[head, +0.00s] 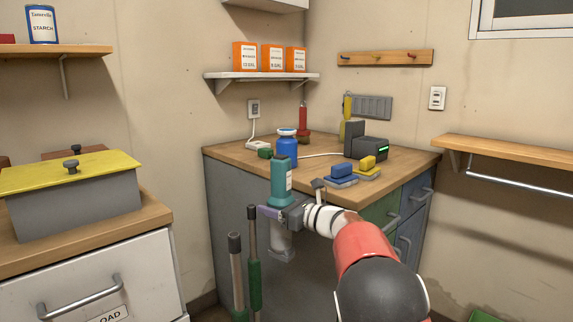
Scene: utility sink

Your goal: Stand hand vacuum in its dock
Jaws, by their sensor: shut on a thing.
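My gripper (284,212) is shut on the hand vacuum, in front of the counter's near edge. The vacuum's teal body (281,182) with a pale label rises above the jaws. A clear greyish part (281,243) shows below them. The vacuum looks roughly upright; my gripper hides its middle. A dark grey stand with a tall back and a small green light, which looks like the dock (372,149), is on the counter towards the back right, apart from the vacuum. Its seat looks empty from here.
On the wooden counter (228,151) are a blue jar (287,146), blue and yellow sponges or brushes (341,176), a red bottle-like thing (303,121) and a yellow one (347,112). A white cord runs behind the jar. Two upright handles (254,265) stand before the counter's front.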

